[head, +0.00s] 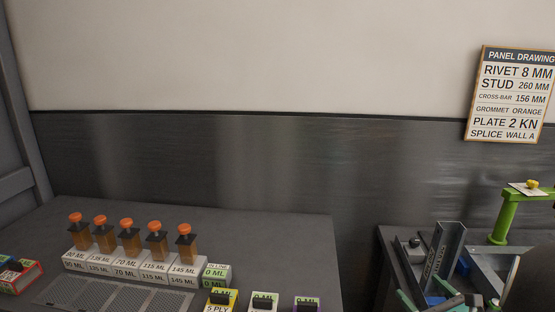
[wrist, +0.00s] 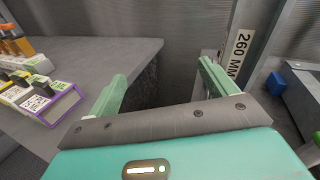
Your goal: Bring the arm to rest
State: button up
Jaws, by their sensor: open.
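My gripper (wrist: 162,82) shows in the wrist view with its two pale green fingers spread wide apart. Nothing is between them; behind them is the dark gap beside the grey bench's edge. A grey upright piece labelled 260 MM (wrist: 242,50) stands just right of the right finger, and I cannot tell whether they touch. In the head view, green finger-like parts show low at the right, in front of the right-hand bench, partly cut off by the frame.
The right bench carries grey metal pieces (head: 443,250) and a green stand (head: 506,215). A panel drawing sign (head: 508,97) hangs on the wall.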

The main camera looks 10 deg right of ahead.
jog(key=s+a+r+n+g+y, duration=0.15)
jog(key=a+n+g+y, duration=0.3)
jog(key=a+n, duration=0.65)
jog(key=s+a+r+n+g+y, duration=0.15)
jog(key=a+n+g+y, duration=0.35)
jog(key=a, duration=1)
jog(key=s+a+r+n+g+h, duration=0.1)
jog(key=s+n+h, duration=0.3)
jog(key=n, duration=0.5)
jog(key=s+a+r+n+g+h, duration=0.1)
jog(key=s+r+n+h, duration=0.3)
jog(key=n+h, duration=0.2)
jog(key=n, duration=0.2)
jog(key=shift+s+a+n, duration=0.3)
jog(key=shift+a+n, duration=0.05)
jog(key=shift+n, duration=0.05)
